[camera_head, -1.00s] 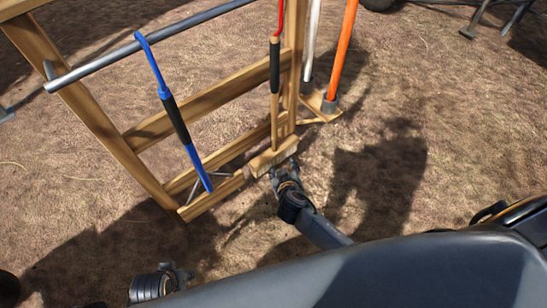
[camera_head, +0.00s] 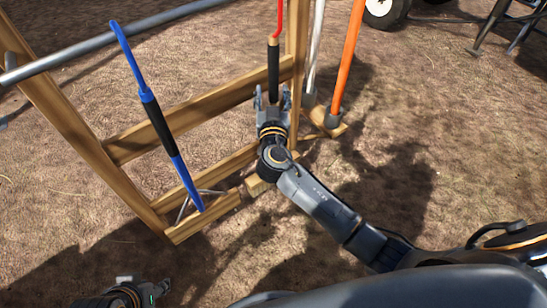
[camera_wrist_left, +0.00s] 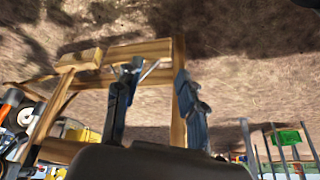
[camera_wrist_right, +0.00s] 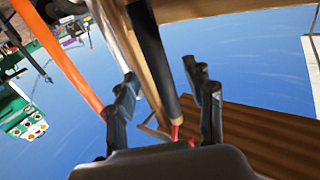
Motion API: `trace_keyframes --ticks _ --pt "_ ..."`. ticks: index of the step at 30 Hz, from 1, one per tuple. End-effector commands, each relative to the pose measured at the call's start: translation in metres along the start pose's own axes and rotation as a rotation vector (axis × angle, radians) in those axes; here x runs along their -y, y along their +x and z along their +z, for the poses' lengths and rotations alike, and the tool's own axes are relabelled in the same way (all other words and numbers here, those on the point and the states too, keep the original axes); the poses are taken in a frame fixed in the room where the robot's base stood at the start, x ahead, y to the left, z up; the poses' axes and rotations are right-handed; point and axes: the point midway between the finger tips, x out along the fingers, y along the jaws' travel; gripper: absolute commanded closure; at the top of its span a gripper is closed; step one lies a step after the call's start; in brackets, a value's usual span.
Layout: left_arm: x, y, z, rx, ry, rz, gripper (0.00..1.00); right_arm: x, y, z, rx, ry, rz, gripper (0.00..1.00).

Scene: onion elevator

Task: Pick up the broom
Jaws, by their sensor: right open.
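The broom has a red top, a black grip (camera_head: 274,68) and a wooden block head (camera_head: 257,186); it stands upright against the wooden rack. My right arm hides its lower handle and part of its head. My right gripper (camera_head: 271,95) is open at the lower end of the black grip, which lies between its fingers in the head view. The right wrist view shows the black grip (camera_wrist_right: 152,58) between the spread fingers, apart from both. My left gripper (camera_head: 145,285) is open and empty at the bottom left. The left wrist view shows the broom's block head (camera_wrist_left: 80,59).
A white-handled tool (camera_head: 316,45) and an orange-handled tool (camera_head: 349,50) stand close to the right. The rack's wooden beams (camera_head: 205,103) are behind. Bare ground lies in front.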

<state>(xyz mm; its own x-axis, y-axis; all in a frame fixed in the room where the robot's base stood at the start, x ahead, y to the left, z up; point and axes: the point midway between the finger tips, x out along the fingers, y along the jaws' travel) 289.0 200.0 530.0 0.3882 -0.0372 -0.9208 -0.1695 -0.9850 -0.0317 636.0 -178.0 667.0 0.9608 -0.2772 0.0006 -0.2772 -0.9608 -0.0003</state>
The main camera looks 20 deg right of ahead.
Motion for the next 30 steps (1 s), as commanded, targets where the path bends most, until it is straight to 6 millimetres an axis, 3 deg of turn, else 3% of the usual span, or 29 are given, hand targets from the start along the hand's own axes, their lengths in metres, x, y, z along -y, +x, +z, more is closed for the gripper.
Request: trace_keyframes --ticks 13,22,30 --pt "-0.001 0.003 -0.010 -0.052 0.001 0.001 0.60 -0.004 0.051 0.001 -0.001 -0.002 -0.001 0.47" --pt "-0.002 0.002 -0.018 -0.079 0.003 0.004 0.60 -0.004 0.056 0.001 0.001 0.000 -0.001 0.47" --pt "-0.002 0.002 -0.019 -0.080 0.003 0.004 0.60 -0.004 0.056 0.001 0.001 -0.001 -0.001 1.00"
